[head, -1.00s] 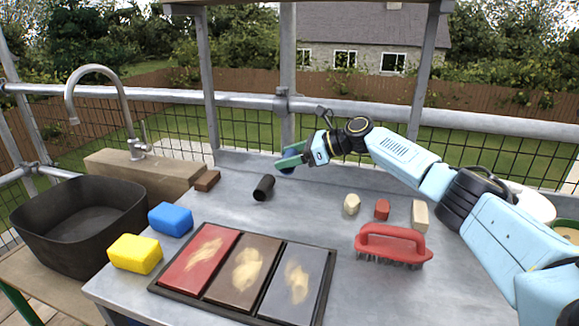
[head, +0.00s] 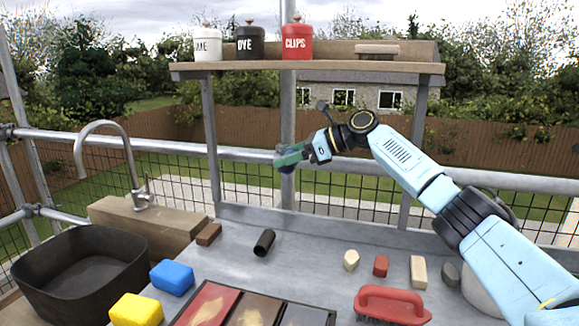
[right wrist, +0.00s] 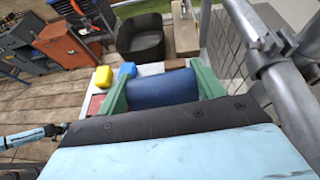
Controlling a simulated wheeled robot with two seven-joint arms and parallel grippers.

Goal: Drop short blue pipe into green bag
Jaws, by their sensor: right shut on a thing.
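The short blue pipe (right wrist: 163,89) is a dark blue cylinder lying across the green fingers of my right gripper (right wrist: 161,92) in the right wrist view. In the head view my right gripper (head: 288,158) is raised well above the back of the table, near the railing. It is shut on the pipe, and only a small dark blue part of the pipe (head: 287,169) shows there below the fingers. I see no green bag in either view. My left gripper does not show clearly in any frame.
A black pipe piece (head: 264,242) lies on the grey table (head: 310,249) below the right gripper. A black basin (head: 80,262), sponges, small blocks and a red brush (head: 392,304) stand around. A shelf (head: 300,69) with canisters is above, a metal railing (head: 250,152) behind.

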